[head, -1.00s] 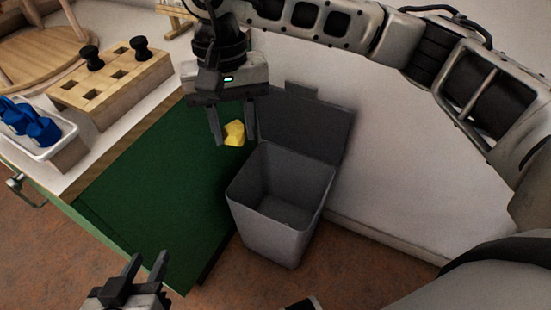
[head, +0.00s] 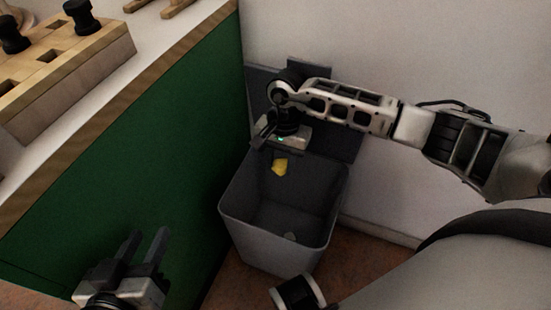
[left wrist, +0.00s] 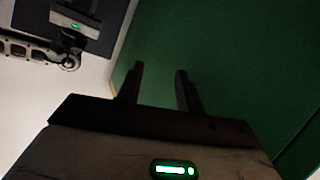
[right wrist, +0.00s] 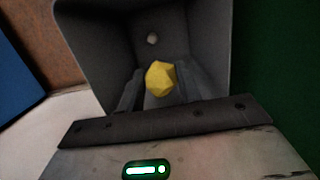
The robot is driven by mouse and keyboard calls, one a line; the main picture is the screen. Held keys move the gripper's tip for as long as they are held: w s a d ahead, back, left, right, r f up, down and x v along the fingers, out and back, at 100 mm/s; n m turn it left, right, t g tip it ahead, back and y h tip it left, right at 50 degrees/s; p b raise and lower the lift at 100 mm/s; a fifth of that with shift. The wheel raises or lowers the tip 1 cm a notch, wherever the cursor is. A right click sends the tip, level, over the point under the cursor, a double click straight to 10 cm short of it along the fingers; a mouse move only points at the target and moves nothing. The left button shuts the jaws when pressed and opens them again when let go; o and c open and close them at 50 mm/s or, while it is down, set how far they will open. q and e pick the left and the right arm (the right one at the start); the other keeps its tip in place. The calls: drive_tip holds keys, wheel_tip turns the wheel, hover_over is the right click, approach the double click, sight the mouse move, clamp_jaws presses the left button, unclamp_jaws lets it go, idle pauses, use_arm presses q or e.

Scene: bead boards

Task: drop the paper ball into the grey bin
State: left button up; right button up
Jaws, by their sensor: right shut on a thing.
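The yellow crumpled paper ball (head: 280,168) is held between the fingers of my right gripper (head: 278,164). In the right wrist view the ball (right wrist: 160,79) sits between both fingertips, with the inside of the bin behind it. The grey bin (head: 270,252) stands on the floor with its lid (head: 340,137) open at the back. My right gripper is over the bin's opening, toward its back side, pointing down. My left gripper (head: 148,236) is open and empty in front of the green cabinet side, left of the bin; it also shows in the left wrist view (left wrist: 160,70).
A small pale object (head: 290,236) lies at the bottom of the bin. The green cabinet (head: 130,150) stands close to the bin's left. A wooden block with holes and black pegs (head: 70,70) sits on the counter. A white wall is behind.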

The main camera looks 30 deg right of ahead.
sight(282, 160)
use_arm(q)
drive_tip(key=shift+w+d+r+n+t+h+b, duration=0.2)
drive_tip(key=shift+d+r+n+t+h+b, duration=0.45)
drive_tip(key=shift+b, duration=1.25)
use_arm(e)
wheel_tip(282, 160, down, 6)
use_arm(q)
drive_tip(key=shift+a, duration=0.1)
use_arm(e)
drive_tip(key=shift+d, duration=0.1)
drive_tip(key=o, duration=1)
drive_tip(key=r+p, duration=0.1)
drive_tip(key=r, duration=0.2)
drive_tip(key=r+p, duration=0.1)
drive_tip(key=r, duration=0.2)
drive_tip(key=w+d+r+p, duration=0.1)
drive_tip(key=r, duration=0.2)
use_arm(q)
drive_tip(key=shift+s+a+f+m+g+y+p, duration=0.2)
drive_tip(key=shift+a+f+m+g+y+p, duration=0.1)
drive_tip(key=shift+f+m+g+y+p, duration=0.15)
drive_tip(key=shift+s+a+f+m+g+y+p, duration=0.15)
drive_tip(key=shift+a+f+m+g+y+p, duration=0.15)
drive_tip(key=shift+f, duration=0.2)
use_arm(e)
drive_tip(key=r, duration=0.6)
drive_tip(key=shift+w+d+r, duration=0.25)
drive_tip(key=shift+d+r, duration=0.1)
drive_tip(key=shift+d, duration=0.05)
